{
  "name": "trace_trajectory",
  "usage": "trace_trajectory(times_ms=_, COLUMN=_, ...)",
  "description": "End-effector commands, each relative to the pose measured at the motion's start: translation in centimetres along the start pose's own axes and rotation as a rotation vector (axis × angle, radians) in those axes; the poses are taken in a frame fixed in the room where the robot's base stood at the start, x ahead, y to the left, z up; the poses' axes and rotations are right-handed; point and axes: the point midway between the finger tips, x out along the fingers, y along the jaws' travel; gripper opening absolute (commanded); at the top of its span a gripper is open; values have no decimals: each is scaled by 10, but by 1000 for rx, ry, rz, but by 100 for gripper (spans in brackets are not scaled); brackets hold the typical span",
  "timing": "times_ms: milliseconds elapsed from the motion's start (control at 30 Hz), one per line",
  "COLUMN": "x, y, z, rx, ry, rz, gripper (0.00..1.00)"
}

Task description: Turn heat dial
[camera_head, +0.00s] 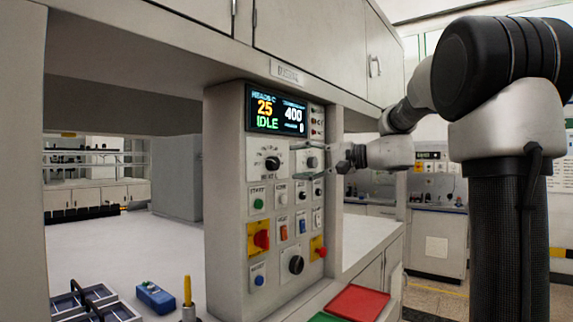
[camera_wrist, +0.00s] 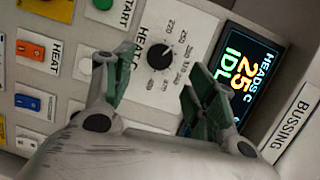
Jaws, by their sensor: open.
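The heat dial (camera_head: 271,163) is a round black knob with a white pointer on a white plate, on the grey control panel below the display. In the wrist view the dial (camera_wrist: 160,56) shows between the fingertips, with a printed number scale around it. My gripper (camera_wrist: 159,68) is open and empty, one finger to each side of the dial in that view; I cannot tell that either touches it. In the head view my gripper is at the panel's right side, to the right of the dial. The display (camera_head: 277,110) reads 25, IDLE and 400.
Below the dial are a green start button (camera_head: 258,203), an orange switch (camera_head: 284,232) and a red knob on a yellow plate (camera_head: 259,238). A second black knob (camera_head: 296,264) sits low. A red tray (camera_head: 357,302) and blue box (camera_head: 155,297) lie in front.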

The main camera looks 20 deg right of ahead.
Motion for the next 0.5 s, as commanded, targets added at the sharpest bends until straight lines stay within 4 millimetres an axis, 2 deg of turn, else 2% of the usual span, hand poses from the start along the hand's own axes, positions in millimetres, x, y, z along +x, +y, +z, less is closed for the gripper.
trace_trajectory(times_ms=33, x=-13, y=0, z=-1, rx=0, ry=5, rz=0, gripper=57)
trace_trajectory(times_ms=200, x=-44, y=1, z=-1, rx=1, ry=4, rz=1, gripper=57)
trace_trajectory(times_ms=333, x=-58, y=1, z=0, rx=1, ry=1, rz=1, gripper=57)
trace_trajectory(times_ms=500, x=-63, y=1, z=0, rx=1, ry=0, rz=1, gripper=57)
